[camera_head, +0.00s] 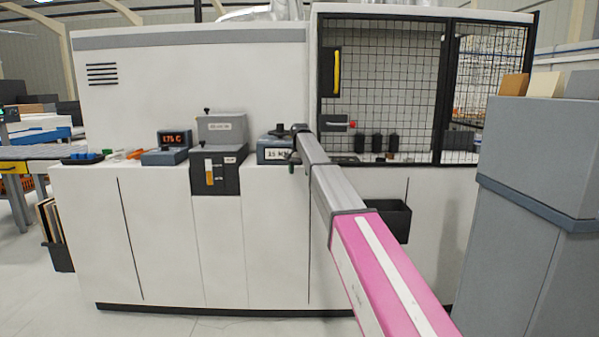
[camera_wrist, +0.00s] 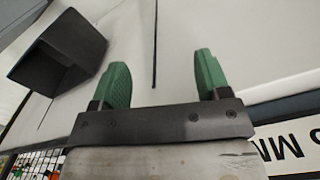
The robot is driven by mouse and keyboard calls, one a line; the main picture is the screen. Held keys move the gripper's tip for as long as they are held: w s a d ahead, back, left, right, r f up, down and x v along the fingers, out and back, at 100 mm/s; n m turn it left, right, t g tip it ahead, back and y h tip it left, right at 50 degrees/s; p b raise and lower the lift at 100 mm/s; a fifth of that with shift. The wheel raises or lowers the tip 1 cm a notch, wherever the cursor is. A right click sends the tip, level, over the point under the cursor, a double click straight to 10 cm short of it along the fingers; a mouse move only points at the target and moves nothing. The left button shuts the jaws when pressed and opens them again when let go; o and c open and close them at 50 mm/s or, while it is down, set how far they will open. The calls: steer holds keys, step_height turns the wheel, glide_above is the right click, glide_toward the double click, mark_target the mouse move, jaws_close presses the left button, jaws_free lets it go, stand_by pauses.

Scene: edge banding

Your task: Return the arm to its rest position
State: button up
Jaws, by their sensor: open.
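My arm (camera_head: 375,265) reaches from the lower right of the head view toward the machine front, with a pink link and grey links. Its far end is beside a small blue-grey unit with a lettered label (camera_head: 275,151) on the machine's ledge. My gripper shows in the wrist view (camera_wrist: 161,66) with two green fingers spread apart and nothing between them. Behind the fingers is a pale panel with a dark seam. In the head view the fingers are small and mostly hidden by the arm's end.
A black bin (camera_head: 392,222) hangs on the machine front right of my arm; it also shows in the wrist view (camera_wrist: 62,50). A mesh guard (camera_head: 385,80) stands above. A grey cabinet (camera_head: 535,160) stands close on the right. The floor (camera_head: 60,300) at lower left is clear.

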steer(key=s+d+f+n, duration=0.1)
steer(key=s+d+f, duration=0.5)
steer(key=s+f, duration=0.55)
steer(key=s+d+f+n, duration=0.1)
steer(key=s+d+f, duration=0.4)
steer(key=s+f, duration=0.65)
steer(key=s+d+f, duration=0.2)
steer(key=s+f, duration=0.3)
steer(key=s, duration=0.3)
steer(key=s+d+f+n, duration=0.1)
steer(key=s+d+f, duration=0.2)
steer(key=s+f, duration=0.2)
steer(key=s+d+f, duration=0.2)
steer(key=s+f, duration=0.3)
steer(key=s, duration=0.6)
steer(key=shift+d+f+n, duration=0.25)
steer(key=shift+d+n, duration=0.05)
steer(key=shift+n, duration=0.1)
